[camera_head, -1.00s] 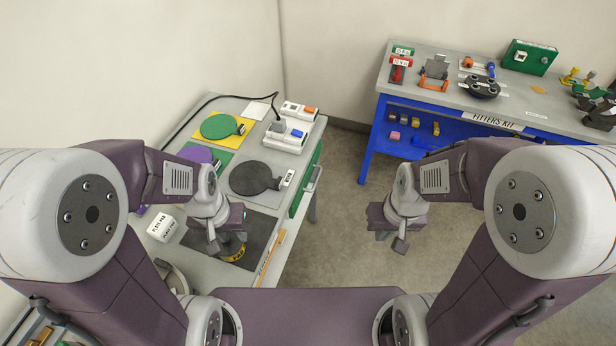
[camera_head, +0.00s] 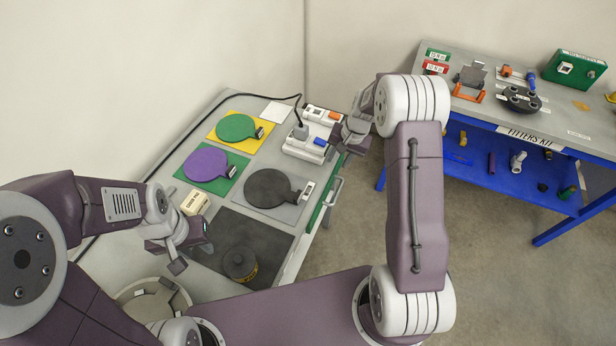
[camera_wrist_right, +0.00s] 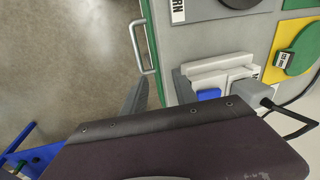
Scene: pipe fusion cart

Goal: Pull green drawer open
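The green drawer (camera_head: 318,216) is in the right side of the grey cart, its front close along the cart's edge. Its metal bar handle (camera_head: 333,192) stands out from the front. In the right wrist view, the handle (camera_wrist_right: 141,47) and a strip of green front (camera_wrist_right: 151,40) are just beyond the fingertips. My right gripper (camera_head: 347,137) is near the cart's far right corner, beyond the handle; its fingers (camera_wrist_right: 158,84) are apart and empty, not touching the handle. My left gripper (camera_head: 190,252) hangs over the cart's near left part; its finger gap is unclear.
The cart top (camera_head: 232,193) holds green, purple and black round paddles, a white power unit (camera_head: 306,148) with a cable, and a dark cylinder (camera_head: 240,264). A blue fitters' table (camera_head: 520,135) stands at right. Open floor (camera_head: 320,265) lies between them.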

